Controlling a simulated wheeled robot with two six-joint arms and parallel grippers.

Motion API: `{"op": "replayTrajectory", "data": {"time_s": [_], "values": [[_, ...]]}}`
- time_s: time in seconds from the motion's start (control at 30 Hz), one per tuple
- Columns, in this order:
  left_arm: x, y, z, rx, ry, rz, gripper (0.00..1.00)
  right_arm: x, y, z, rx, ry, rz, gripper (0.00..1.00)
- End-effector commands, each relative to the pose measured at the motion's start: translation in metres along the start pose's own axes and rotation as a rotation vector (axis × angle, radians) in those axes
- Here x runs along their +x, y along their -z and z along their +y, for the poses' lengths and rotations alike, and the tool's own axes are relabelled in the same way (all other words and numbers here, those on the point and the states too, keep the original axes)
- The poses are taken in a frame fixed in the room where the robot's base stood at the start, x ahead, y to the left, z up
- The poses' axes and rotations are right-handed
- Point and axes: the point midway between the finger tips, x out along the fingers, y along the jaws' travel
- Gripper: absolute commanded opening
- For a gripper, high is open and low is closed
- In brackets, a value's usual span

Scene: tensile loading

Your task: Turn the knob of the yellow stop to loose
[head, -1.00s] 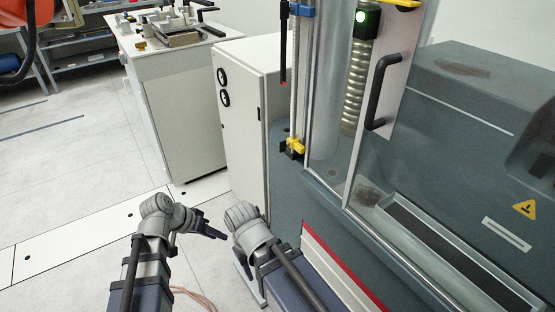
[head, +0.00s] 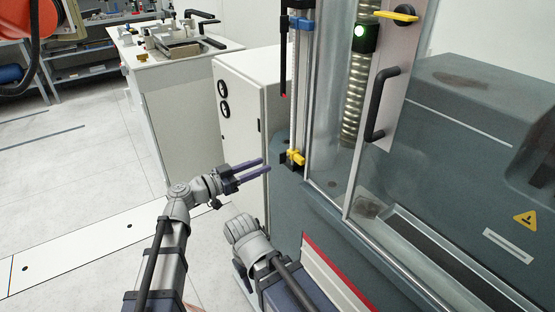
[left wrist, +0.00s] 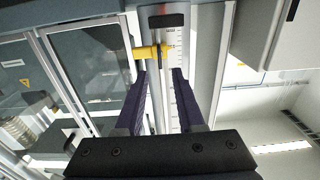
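The yellow stop (head: 296,157) with its knob sits low on the vertical scale rail (head: 295,100) at the left of the test machine's glass door. My left gripper (head: 266,166) is to the left of the stop, fingers pointing at the rail, open and empty, with a gap before the stop. In the left wrist view the yellow stop (left wrist: 150,52) lies just beyond the fingertips, and the two fingers (left wrist: 160,76) are apart with the ruled rail (left wrist: 175,50) between them. My right gripper is not visible; only part of my right arm shows.
A blue stop (head: 302,23) sits higher on the same rail. A white cabinet (head: 240,130) stands behind my left gripper. The glass door with a black handle (head: 383,97) is right of the rail. A bench (head: 165,60) with tools stands at the back left.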

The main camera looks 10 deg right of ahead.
Motion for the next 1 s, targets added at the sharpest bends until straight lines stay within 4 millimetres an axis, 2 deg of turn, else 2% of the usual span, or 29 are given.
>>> {"op": "replayTrajectory", "data": {"time_s": [0.2,0.4,0.6,0.83,1.0], "values": [[0.036,0.000,-0.001,-0.001,-0.004,-0.001,0.38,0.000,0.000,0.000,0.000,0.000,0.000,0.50],[0.060,0.000,-0.001,-0.001,-0.002,-0.001,0.38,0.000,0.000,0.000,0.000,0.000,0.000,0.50],[0.068,-0.001,0.000,-0.002,-0.001,-0.002,0.38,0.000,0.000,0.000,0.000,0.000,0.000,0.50],[0.068,-0.001,0.000,-0.002,-0.001,-0.002,0.38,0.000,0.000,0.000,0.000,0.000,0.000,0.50],[0.068,-0.001,0.000,-0.002,-0.001,-0.002,0.20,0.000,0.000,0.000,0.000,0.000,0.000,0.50]]}}
